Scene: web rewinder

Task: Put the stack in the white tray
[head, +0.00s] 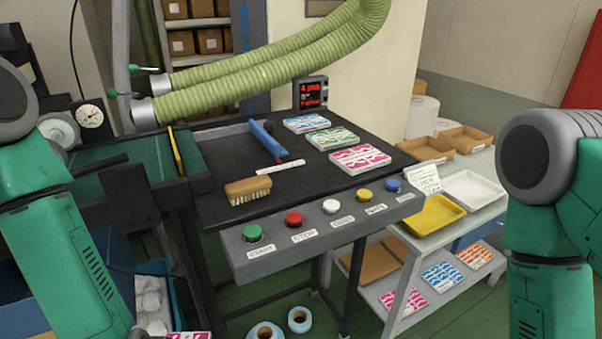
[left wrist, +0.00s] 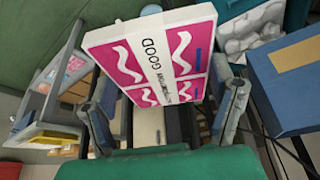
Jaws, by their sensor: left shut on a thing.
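My left gripper (left wrist: 165,108) is shut on a pink-and-white stack (left wrist: 135,62) with a white band reading "GOOD". The stack looks tilted in the left wrist view, with a finger at each side. In the head view only a sliver of a pink stack (head: 188,335) shows at the bottom edge; the left gripper itself is out of that frame. The white tray (head: 472,189) is on the cart at the right, behind the yellow tray, and looks empty. My right arm shows at the right edge, but its gripper is out of view.
Blue (head: 306,123), green (head: 333,138) and pink (head: 359,158) stacks lie on the black table (head: 215,150), with a brush (head: 248,189). A button panel (head: 320,222) runs along its front. A yellow tray (head: 432,214) and cardboard trays (head: 465,138) flank the white tray.

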